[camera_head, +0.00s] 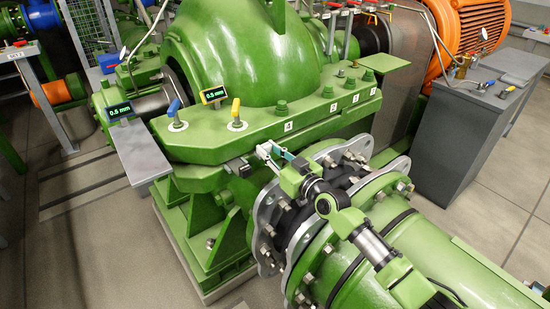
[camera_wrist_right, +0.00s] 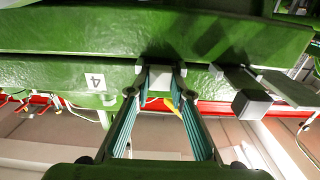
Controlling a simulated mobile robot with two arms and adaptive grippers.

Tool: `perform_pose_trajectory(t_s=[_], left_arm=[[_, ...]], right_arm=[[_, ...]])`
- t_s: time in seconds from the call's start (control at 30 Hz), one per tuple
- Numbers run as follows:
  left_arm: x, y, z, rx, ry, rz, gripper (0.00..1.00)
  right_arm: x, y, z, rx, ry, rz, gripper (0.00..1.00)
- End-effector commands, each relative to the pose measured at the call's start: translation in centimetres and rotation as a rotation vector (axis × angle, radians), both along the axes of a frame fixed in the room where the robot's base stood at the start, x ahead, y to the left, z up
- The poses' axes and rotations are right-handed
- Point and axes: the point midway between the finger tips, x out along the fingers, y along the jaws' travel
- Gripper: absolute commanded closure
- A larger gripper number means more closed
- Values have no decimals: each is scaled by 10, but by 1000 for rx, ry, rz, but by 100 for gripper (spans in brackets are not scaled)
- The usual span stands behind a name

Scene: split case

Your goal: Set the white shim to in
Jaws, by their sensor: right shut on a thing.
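The white shim (camera_wrist_right: 160,78) is a small pale block at the seam between the two green casing flanges. It also shows in the head view (camera_head: 264,149), at the front edge of the upper flange (camera_head: 260,143). My right gripper (camera_wrist_right: 160,92) is shut on it, one teal-padded finger on each side. In the head view my right gripper (camera_head: 272,155) reaches it from the lower right. The shim's inner end is hidden, so I cannot tell how deep it sits. My left gripper is not in view.
A dark grey block (camera_wrist_right: 250,104) sticks out of the seam beside the white shim. Two displays (camera_head: 119,112) (camera_head: 213,94) read 0.5 mm. Bolted pipe flanges (camera_head: 268,215) stand close below my right arm. A grey bench (camera_head: 455,125) stands at the right.

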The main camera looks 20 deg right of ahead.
Motion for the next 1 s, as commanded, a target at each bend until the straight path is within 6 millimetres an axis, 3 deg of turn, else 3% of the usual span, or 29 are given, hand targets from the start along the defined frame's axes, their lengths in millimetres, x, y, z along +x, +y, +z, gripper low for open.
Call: perform_pose_trajectory(t_s=[0.23,0.27,0.3,0.33,0.73,1.0], left_arm=[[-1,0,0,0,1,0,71],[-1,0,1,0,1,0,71],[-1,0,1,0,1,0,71],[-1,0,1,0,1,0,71],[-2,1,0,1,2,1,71],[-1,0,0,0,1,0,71]], right_arm=[[1,0,3,0,-2,-1,100],[1,0,3,0,-2,-1,75],[1,0,3,0,-3,-1,64],[1,0,3,0,-3,-1,62],[-3,-2,1,-1,0,0,62],[-45,-17,-1,-2,2,0,62]])
